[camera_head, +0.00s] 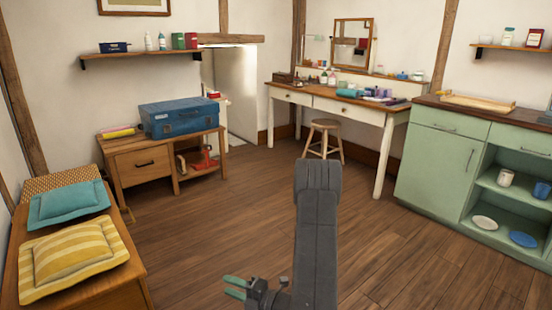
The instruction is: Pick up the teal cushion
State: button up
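The teal cushion (60,203) lies on the wooden bench (138,290) at the left, between a woven tan cushion (58,181) behind it and a yellow striped cushion (70,255) in front. My gripper (233,288) is low in the picture, left of my dark grey arm. Its two green fingers point left with a gap between them, and nothing shows in the gap. It is well to the right of the bench, apart from the cushions.
A low wooden cabinet (145,165) with a blue case (180,118) stands beyond the bench. A stool (325,125) and desk (335,103) are at the back. A green cupboard (430,170) stands at right. The wooden floor between is clear.

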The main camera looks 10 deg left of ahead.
aim_at(68, 202)
jog(key=i+u, duration=0.2)
jog(key=i, duration=0.3)
jog(key=i+u, duration=0.25)
jog(key=i, duration=0.2)
jog(key=i+l+u, duration=0.2)
jog(key=i, duration=0.3)
jog(key=i+l+u, duration=0.25)
jog(key=i, duration=0.2)
jog(key=i+j+u, duration=0.45)
jog(key=i, duration=0.25)
jog(key=i+j+u, duration=0.2)
jog(key=i, duration=0.2)
jog(key=i+j+z, duration=0.1)
jog(key=i+j, duration=0.1)
jog(key=j, duration=0.1)
